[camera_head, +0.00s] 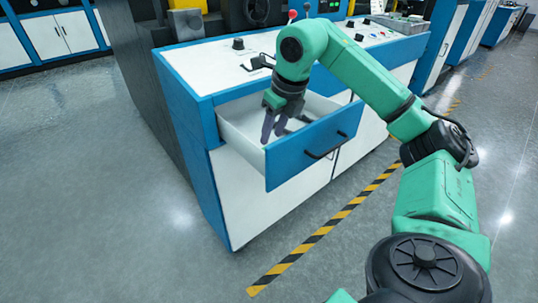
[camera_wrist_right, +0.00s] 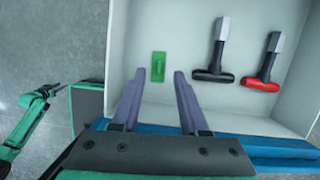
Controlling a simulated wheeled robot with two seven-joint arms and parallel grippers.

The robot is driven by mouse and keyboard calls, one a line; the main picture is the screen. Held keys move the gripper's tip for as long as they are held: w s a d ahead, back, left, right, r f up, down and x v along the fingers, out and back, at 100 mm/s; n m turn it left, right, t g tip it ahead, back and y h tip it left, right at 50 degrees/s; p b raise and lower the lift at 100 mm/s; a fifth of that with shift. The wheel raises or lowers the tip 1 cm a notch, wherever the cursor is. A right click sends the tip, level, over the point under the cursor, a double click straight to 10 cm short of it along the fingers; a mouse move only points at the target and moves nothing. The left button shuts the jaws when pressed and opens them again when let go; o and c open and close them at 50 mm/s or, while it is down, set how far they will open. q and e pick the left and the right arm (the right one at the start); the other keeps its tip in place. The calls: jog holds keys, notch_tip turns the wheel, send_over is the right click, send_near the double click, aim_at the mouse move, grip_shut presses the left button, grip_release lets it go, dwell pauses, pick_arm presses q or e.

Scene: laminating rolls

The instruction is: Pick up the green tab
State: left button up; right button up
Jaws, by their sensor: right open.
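The green tab (camera_wrist_right: 158,66) is a small flat green rectangle lying on the white floor of the open drawer (camera_head: 312,150). In the right wrist view it lies just ahead of the fingertips, between their lines. My right gripper (camera_head: 274,130) is open, with its two purple-grey fingers pointing down into the drawer; it also shows in the right wrist view (camera_wrist_right: 160,75). Nothing is between the fingers. The tab cannot be made out in the head view. My left gripper (camera_wrist_right: 53,89) shows small at the left of the right wrist view, outside the drawer; its jaw state is unclear.
A black-handled T-shaped tool (camera_wrist_right: 220,60) and a red-handled one (camera_wrist_right: 265,68) lie right of the tab. The drawer's blue front (camera_wrist_right: 260,148) and its walls bound the space. The cabinet's control top (camera_head: 235,58) carries knobs and levers.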

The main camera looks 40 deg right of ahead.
jog(key=x, duration=0.4)
jog(key=shift+s+a+f+b, duration=0.1)
jog(key=shift+s+b, duration=0.2)
jog(key=shift+b, duration=0.1)
jog(key=shift+w, duration=0.1)
pick_arm(q)
jog(key=shift+w+d+r, duration=0.15)
jog(key=shift+w+r, duration=0.45)
jog(key=shift+w, duration=0.3)
pick_arm(e)
grip_shut()
